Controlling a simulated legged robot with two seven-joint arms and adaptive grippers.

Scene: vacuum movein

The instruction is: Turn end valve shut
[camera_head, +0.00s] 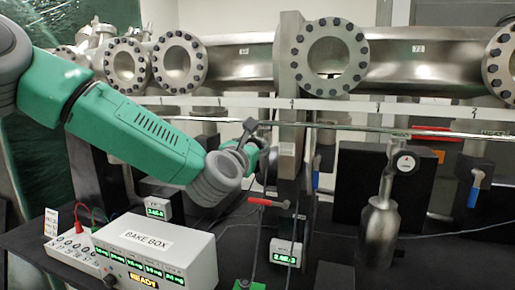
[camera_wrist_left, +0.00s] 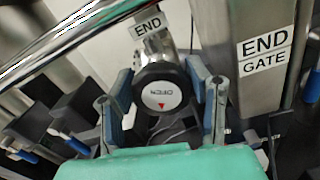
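The end valve has a round black knob (camera_wrist_left: 161,88) with a white face reading "OPEN" and a small red arrow. A tag reading "END" (camera_wrist_left: 147,26) sits just above it. In the left wrist view my left gripper (camera_wrist_left: 162,80) is open, with one finger on each side of the knob and gaps visible between. In the head view my left gripper (camera_head: 252,140) is beside the central metal post, and the knob is hidden behind the wrist. My right gripper is not in view.
A post labelled "END GATE" (camera_wrist_left: 264,50) stands close to the right of my left gripper. A shiny rail (camera_wrist_left: 65,40) runs at the left. A bake box (camera_head: 155,250) sits below my left arm. Another valve with a round dial (camera_head: 405,162) hangs to the right.

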